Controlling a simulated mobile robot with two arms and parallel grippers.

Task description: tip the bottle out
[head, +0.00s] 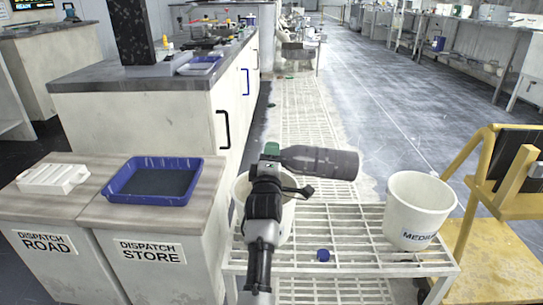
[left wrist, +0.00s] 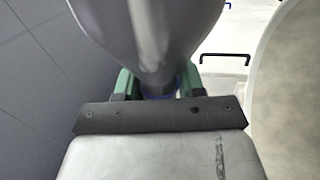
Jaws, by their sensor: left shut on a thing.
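My left gripper (head: 271,150) has green fingers and is shut on a dark grey bottle (head: 325,163). The bottle lies on its side in the air, its wide body pointing right, above the white rack. Its mouth is hidden by the gripper. In the left wrist view, the bottle (left wrist: 150,30) narrows down between the green fingers (left wrist: 160,85). A white bucket (head: 286,218) stands below, partly hidden behind my arm. A second white bucket (head: 418,208), with "MEDIU..." lettering visible, stands to the right. My right gripper is not in view.
A small blue cap (head: 323,255) lies on the white slatted rack (head: 345,225) between the buckets. Left are a blue tray (head: 150,190) and a white tray (head: 53,178) on dispatch cabinets. A yellow step frame (head: 490,210) stands close on the right.

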